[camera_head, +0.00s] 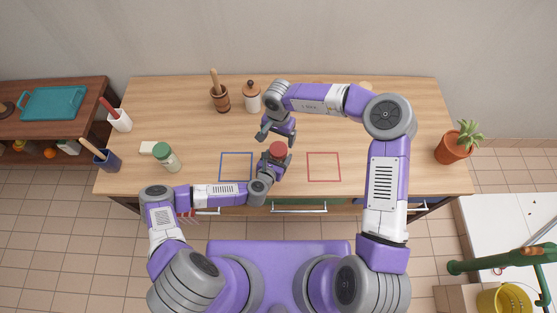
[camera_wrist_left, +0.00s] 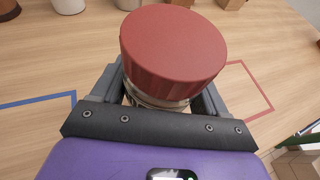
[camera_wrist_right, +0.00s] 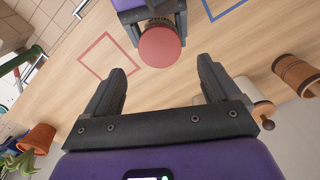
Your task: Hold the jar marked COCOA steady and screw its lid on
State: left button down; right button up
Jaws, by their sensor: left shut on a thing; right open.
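A jar with a red ribbed lid (camera_head: 278,149) stands between the blue and red outlined squares. In the left wrist view the red lid (camera_wrist_left: 173,45) sits on top of the jar, with a strip of its glass neck (camera_wrist_left: 155,100) showing below. I cannot read any label. My left gripper (camera_head: 274,163) is shut around the jar's body below the lid. My right gripper (camera_head: 276,138) is open and empty, a little behind the jar and apart from it. In the right wrist view the lid (camera_wrist_right: 160,47) shows beyond the open fingers (camera_wrist_right: 162,70).
A blue outlined square (camera_head: 221,166) and a red outlined square (camera_head: 340,167) are empty. A wooden pot (camera_head: 220,100) and a white canister (camera_head: 252,101) stand at the back; a potted plant (camera_head: 452,149) stands far right.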

aim_at(278, 149)
jog(key=shift+r, duration=0.1)
dwell(0.3)
jog(key=shift+f, duration=4)
jog(key=c, duration=1.1)
jog(key=m, duration=0.6)
jog(key=shift+m, duration=0.3)
jog(key=o, duration=1.2)
